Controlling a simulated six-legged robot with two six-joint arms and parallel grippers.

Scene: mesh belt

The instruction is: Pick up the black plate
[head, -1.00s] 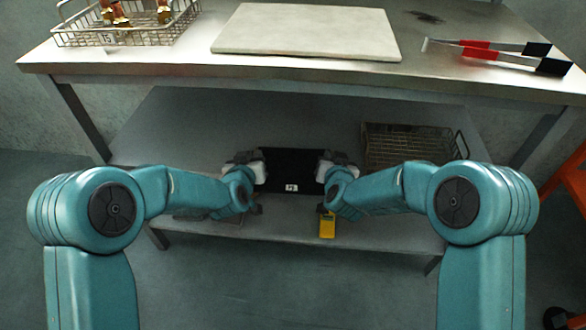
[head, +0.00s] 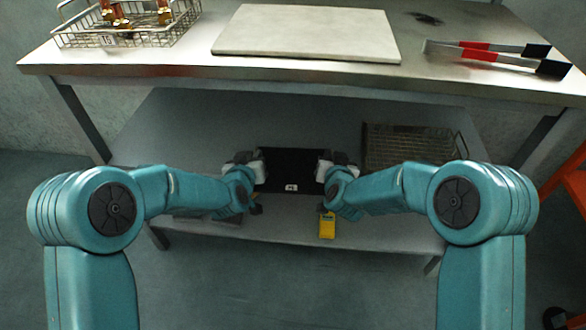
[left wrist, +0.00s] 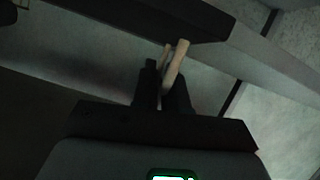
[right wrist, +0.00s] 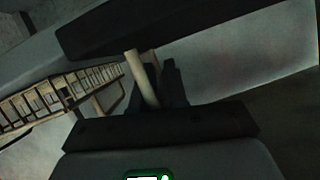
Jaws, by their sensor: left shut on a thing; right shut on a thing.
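The black plate (head: 290,168) is on the lower level of the table in the head view, between my two grippers, with a small white label on its front. My left gripper (head: 256,172) is shut on its left edge. My right gripper (head: 325,170) is shut on its right edge. I cannot tell whether the plate touches the shelf.
A wire basket (head: 408,148) stands right of the plate on the lower shelf (head: 200,130). A yellow item (head: 327,225) is at the shelf's front edge. The tabletop above holds a wire basket (head: 120,36), a pale board (head: 306,32) and red-and-black tongs (head: 495,52).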

